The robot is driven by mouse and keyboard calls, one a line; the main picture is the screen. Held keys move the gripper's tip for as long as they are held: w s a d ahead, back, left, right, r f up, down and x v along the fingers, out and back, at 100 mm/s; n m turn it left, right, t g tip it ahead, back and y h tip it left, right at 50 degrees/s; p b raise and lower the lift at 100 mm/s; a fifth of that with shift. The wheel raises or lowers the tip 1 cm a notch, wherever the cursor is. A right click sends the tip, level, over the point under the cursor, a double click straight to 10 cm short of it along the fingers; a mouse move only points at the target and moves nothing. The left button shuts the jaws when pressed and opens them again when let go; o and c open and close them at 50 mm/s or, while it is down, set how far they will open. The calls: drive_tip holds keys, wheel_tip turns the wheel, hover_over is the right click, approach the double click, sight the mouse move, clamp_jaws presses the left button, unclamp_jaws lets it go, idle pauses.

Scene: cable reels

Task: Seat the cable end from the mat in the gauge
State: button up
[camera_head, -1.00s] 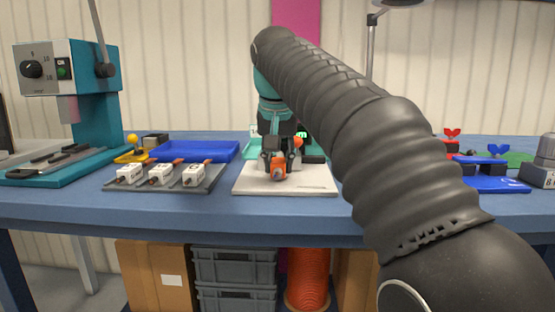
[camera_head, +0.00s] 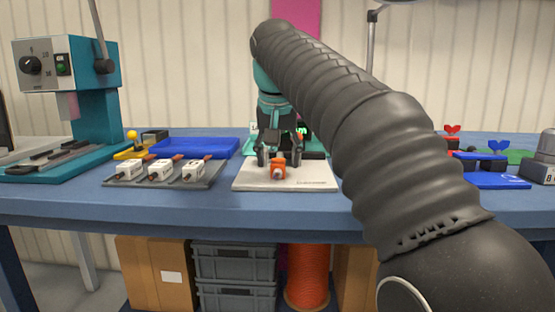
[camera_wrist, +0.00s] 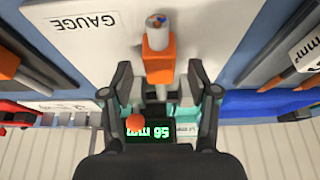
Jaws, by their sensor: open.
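The orange cable end (camera_head: 278,168) is over the white board (camera_head: 250,182) lettered GAUGE. In the wrist view, the cable end (camera_wrist: 158,62) shows coloured cores at its near tip and a grey part pointing at the gauge. The teal gauge (camera_wrist: 186,113) has a lit green display (camera_wrist: 152,131) and an orange knob (camera_wrist: 136,122); in the head view my gripper mostly hides it. My gripper (camera_head: 280,160) is open, its fingers on either side of the cable end's far part and apart from it. I cannot tell how deep the grey part sits.
A grey tray (camera_head: 209,182) with three white blocks lies left of the board. A blue tray (camera_head: 215,149) is behind it. A teal press (camera_head: 95,125) stands far left. Blue fixtures (camera_head: 495,183) are at right. The bench front between the board and its edge is clear.

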drive_tip(key=shift+v, duration=3.35)
